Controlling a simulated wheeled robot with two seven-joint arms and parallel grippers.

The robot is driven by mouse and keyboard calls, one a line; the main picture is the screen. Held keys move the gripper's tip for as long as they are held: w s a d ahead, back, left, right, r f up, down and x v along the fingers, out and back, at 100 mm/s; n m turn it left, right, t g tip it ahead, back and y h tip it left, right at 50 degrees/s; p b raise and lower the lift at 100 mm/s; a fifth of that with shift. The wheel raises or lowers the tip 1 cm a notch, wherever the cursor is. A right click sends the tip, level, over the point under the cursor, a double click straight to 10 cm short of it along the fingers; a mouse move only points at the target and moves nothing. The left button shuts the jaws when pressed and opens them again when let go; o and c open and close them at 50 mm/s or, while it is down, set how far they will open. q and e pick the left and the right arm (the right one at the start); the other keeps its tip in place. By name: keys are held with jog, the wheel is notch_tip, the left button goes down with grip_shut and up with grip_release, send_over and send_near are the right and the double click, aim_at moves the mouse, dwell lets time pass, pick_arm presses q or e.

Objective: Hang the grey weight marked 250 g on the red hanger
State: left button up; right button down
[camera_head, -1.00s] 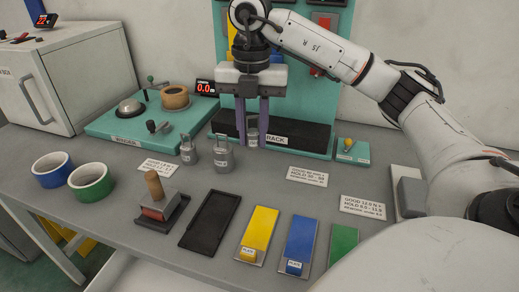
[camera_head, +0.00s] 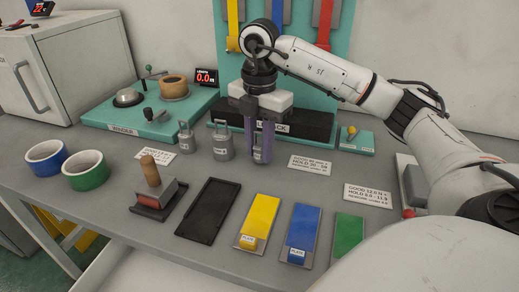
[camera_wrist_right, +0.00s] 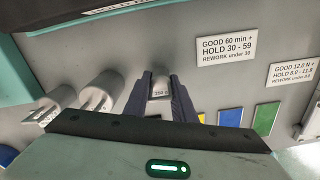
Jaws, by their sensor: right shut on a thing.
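A small grey weight (camera_head: 259,156) is between the fingers of my right gripper (camera_head: 261,150), at or just above the table in front of the rack. In the right wrist view the weight (camera_wrist_right: 160,87) sits between the two shut fingers (camera_wrist_right: 163,90); its small label seems to read 250 g. The red hanger (camera_head: 324,25) is a red strip at the right of the teal rack board, behind and above my right gripper; its top is cut off. My left gripper is not in view.
Two other grey weights (camera_head: 222,142) (camera_head: 186,138) stand left of my right gripper. A black rack base (camera_head: 305,125) is close behind it. Yellow (camera_head: 259,215), blue (camera_head: 302,228) and green (camera_head: 347,236) plates lie in front. A sign (camera_head: 310,164) lies flat to the right.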

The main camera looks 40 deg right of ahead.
aim_at(260, 132)
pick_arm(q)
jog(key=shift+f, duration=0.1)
pick_arm(e)
jog(key=shift+f, duration=0.35)
jog(key=shift+f, duration=0.1)
jog(key=shift+f, duration=0.15)
jog(key=c, duration=1.5)
grip_release()
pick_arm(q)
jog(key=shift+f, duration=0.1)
pick_arm(e)
notch_tip(260, 132, up, 12)
jog(key=p, duration=0.4)
jog(key=shift+f, duration=0.1)
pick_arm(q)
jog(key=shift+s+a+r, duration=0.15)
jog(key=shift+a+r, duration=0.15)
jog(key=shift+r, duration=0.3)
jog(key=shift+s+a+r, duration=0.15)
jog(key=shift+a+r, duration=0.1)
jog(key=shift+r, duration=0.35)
pick_arm(e)
jog(key=shift+r, duration=0.35)
jog(key=shift+s+f, duration=0.1)
